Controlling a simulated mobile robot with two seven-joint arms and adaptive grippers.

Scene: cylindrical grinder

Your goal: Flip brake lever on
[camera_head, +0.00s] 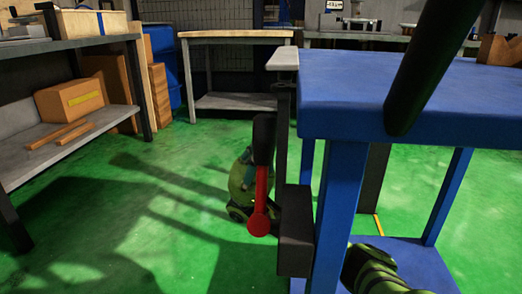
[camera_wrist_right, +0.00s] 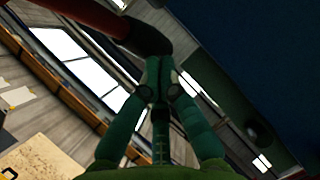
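In the right wrist view a dark red bar with a rounded end, apparently the lever (camera_wrist_right: 92,14), comes in from the top left. My right gripper (camera_wrist_right: 158,66) has its green fingertips drawn together just below that rounded end. I cannot tell whether they touch it. Nothing is visibly held between them. My left gripper is not in view.
The blue table (camera_head: 350,85) fills the right side, with blue legs and a dark box (camera_head: 296,230) beside the near leg. A green object (camera_head: 240,185) shows partly behind the lever. A shelf (camera_head: 75,140) stands left. The green floor (camera_head: 120,225) between is clear.

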